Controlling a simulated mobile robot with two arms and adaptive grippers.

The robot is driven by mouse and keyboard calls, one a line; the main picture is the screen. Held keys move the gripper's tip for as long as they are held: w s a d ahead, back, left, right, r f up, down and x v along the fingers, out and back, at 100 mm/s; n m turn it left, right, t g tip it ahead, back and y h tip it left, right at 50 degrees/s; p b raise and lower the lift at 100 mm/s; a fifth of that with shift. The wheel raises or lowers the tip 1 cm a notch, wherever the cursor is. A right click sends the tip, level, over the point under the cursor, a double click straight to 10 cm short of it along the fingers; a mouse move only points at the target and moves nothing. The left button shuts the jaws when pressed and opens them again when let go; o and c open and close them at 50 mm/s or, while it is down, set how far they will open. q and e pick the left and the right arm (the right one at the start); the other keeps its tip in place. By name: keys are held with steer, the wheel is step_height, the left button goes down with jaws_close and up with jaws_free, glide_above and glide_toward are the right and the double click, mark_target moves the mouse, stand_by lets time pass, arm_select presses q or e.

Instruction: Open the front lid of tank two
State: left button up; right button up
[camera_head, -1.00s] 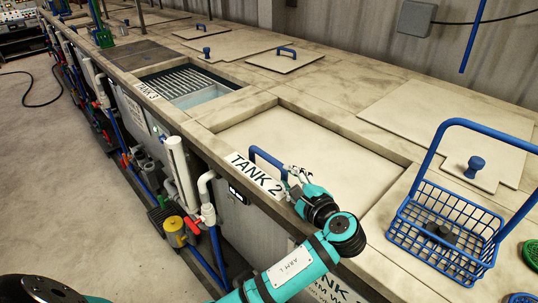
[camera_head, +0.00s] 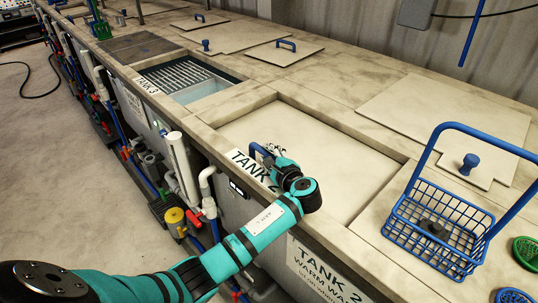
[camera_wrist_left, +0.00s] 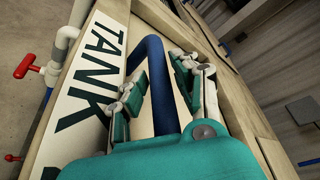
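The front lid of tank two (camera_head: 320,150) is a pale flat panel lying flat and closed, recessed in the beige top. Its blue bar handle (camera_head: 255,148) stands at the lid's front left, by the TANK 2 label (camera_head: 243,166). My left gripper (camera_head: 271,152) is at this handle, and its arm partly hides it. In the left wrist view, the blue handle (camera_wrist_left: 158,85) runs between the spread fingers of my left gripper (camera_wrist_left: 160,72), one on each side. I see no clear grip on it. My right gripper is not in view.
A blue wire basket (camera_head: 432,230) with a tall handle stands on the right. A back lid (camera_head: 445,115) with a blue knob (camera_head: 469,163) lies behind it. Tank three (camera_head: 195,85) is partly open at the left. Pipes and valves (camera_head: 180,160) line the front.

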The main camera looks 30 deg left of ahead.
arm_select(q)
jaws_close()
steer(key=shift+w+d+f+b, duration=0.1)
steer(key=shift+w+d+b, duration=0.1)
steer(key=shift+w+b, duration=0.4)
steer(key=w+d+b, duration=0.1)
steer(key=w+b, duration=0.3)
steer(key=w, duration=0.1)
steer(key=w+d+b, duration=0.1)
steer(key=w+b, duration=0.1)
steer(key=b, duration=0.1)
steer(key=shift+w+d+f, duration=0.2)
steer(key=shift+w+d, duration=0.1)
steer(key=shift+d, duration=0.05)
steer(key=b, duration=1)
glide_above(306, 148)
steer(key=s, duration=0.1)
steer(key=shift+s+a+r, duration=0.1)
steer(key=shift+s+r, duration=0.05)
steer(key=shift+r, duration=0.05)
steer(key=shift+w+d+r+b, duration=0.2)
steer(key=shift+w+b, duration=0.4)
steer(key=shift+b, duration=0.35)
